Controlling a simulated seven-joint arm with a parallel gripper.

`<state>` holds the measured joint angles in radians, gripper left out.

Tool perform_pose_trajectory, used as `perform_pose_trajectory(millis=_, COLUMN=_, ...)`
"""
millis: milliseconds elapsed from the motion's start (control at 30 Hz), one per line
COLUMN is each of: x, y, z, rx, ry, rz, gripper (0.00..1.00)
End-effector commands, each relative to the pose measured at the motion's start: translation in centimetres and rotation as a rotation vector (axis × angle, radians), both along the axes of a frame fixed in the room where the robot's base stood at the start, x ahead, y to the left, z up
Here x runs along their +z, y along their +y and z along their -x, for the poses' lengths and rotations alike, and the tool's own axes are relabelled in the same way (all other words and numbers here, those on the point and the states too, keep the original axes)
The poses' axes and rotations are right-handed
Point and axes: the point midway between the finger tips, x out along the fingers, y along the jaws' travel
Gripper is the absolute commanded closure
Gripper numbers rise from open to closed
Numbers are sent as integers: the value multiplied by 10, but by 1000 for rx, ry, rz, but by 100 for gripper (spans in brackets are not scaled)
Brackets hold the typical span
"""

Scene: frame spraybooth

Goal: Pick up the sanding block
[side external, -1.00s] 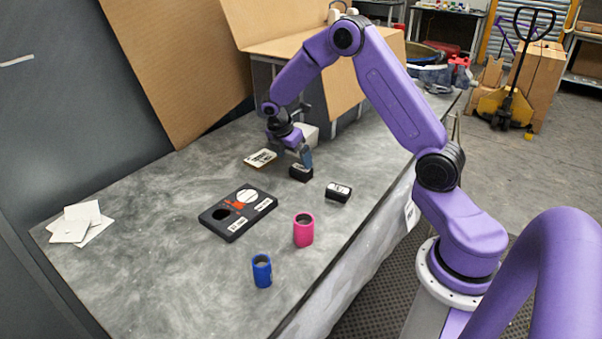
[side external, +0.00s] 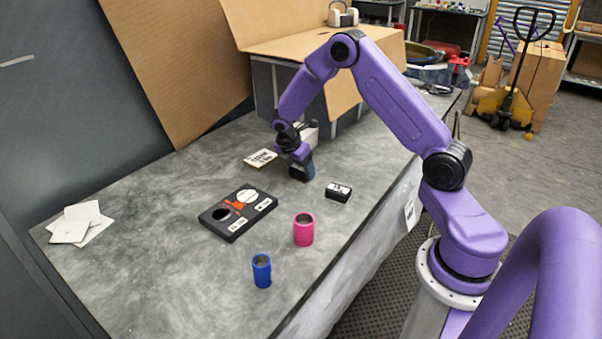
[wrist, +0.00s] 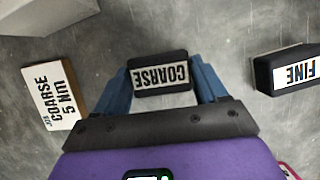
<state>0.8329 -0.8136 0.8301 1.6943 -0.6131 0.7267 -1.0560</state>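A black sanding block with a white COARSE label shows in the wrist view (wrist: 160,73), between the blue fingers of my gripper (wrist: 160,85). The fingers stand close at its two ends; I cannot tell whether they press on it. In the side view my gripper (side external: 301,169) is low over the table and mostly hides this block. A second black block, labelled FINE in the wrist view (wrist: 287,72), sits apart to the right; it also shows in the side view (side external: 339,192).
A pink cylinder (side external: 303,231) and a blue cylinder (side external: 262,271) stand nearer. White sheets (side external: 76,224) lie at the left. An open cardboard-sided box (side external: 270,90) stands behind my gripper.

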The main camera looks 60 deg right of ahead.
Motion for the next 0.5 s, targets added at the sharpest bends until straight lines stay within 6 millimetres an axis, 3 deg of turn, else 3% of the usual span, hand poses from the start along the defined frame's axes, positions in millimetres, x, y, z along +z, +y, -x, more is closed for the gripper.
perform_pose_trajectory(millis=333, x=2, y=0, z=0, rx=0, ry=-1, rz=0, gripper=60)
perform_pose_trajectory(millis=500, x=12, y=0, z=-1, rx=1, ry=-2, rz=1, gripper=60)
